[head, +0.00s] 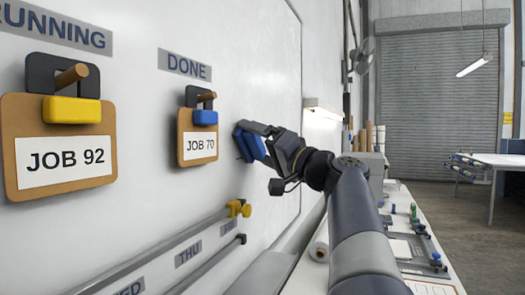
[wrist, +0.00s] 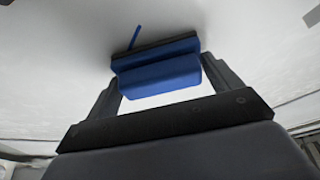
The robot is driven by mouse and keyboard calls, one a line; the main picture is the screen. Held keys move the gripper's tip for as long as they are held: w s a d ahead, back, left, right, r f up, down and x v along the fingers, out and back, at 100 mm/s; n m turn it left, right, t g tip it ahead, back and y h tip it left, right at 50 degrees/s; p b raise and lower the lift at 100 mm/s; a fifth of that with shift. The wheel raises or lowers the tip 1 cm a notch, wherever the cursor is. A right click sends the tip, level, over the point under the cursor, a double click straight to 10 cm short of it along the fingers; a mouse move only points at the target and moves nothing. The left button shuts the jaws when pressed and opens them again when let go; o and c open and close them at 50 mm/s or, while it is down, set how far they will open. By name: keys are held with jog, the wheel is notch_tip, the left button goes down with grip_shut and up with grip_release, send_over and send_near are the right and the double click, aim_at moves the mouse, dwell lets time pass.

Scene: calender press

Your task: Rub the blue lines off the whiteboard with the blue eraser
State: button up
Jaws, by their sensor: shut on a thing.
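My gripper (head: 257,142) is shut on the blue eraser (head: 250,147) near the right part of the whiteboard (head: 262,55). In the wrist view the eraser (wrist: 160,68) sits between the two fingers, its dark pad side toward the white board surface. The pad looks on or very close to the board; I cannot tell whether it touches. One short blue line (wrist: 135,37) shows on the board just beyond the eraser's upper left edge in the wrist view. No blue line is visible in the head view, where my gripper and the eraser cover part of the board.
A JOB 70 clipboard (head: 198,147) hangs just left of my gripper, and a JOB 92 clipboard (head: 62,157) hangs farther left. Rails with a yellow clip (head: 239,208) run below. A bench (head: 415,255) with small tools stands at the right.

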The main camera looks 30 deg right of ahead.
aim_at(243, 132)
jog(key=shift+s+a+b, duration=1.05)
jog(key=shift+s+a, duration=0.25)
jog(key=shift+a, duration=0.3)
jog(key=shift+w+r+p, duration=0.1)
jog(key=shift+r+p, duration=0.65)
jog(key=shift+r, duration=0.3)
jog(key=shift+w+d+f+p, duration=0.1)
jog(key=shift+w+d+p, duration=0.1)
jog(key=shift+w+d, duration=0.6)
jog(key=shift+w+d+r+p, duration=0.1)
jog(key=shift+w+d+p, duration=0.15)
jog(key=shift+w+d, duration=0.6)
jog(key=shift+w+d+f+p, duration=0.15)
jog(key=shift+w+d, duration=0.3)
jog(key=shift+d, duration=0.65)
jog(key=w+d+p, duration=0.2)
jog(key=w+d, duration=0.2)
jog(key=d, duration=0.1)
jog(key=shift+d+p, duration=0.15)
jog(key=shift+p, duration=0.2)
jog(key=shift+s, duration=0.1)
jog(key=shift+s+d+b, duration=0.2)
jog(key=shift+s+d, duration=0.75)
jog(key=shift+s, duration=0.25)
jog(key=shift+s+d+b, duration=0.2)
jog(key=shift+s+d, duration=0.7)
jog(key=shift+s, duration=0.25)
jog(key=shift+s, duration=0.1)
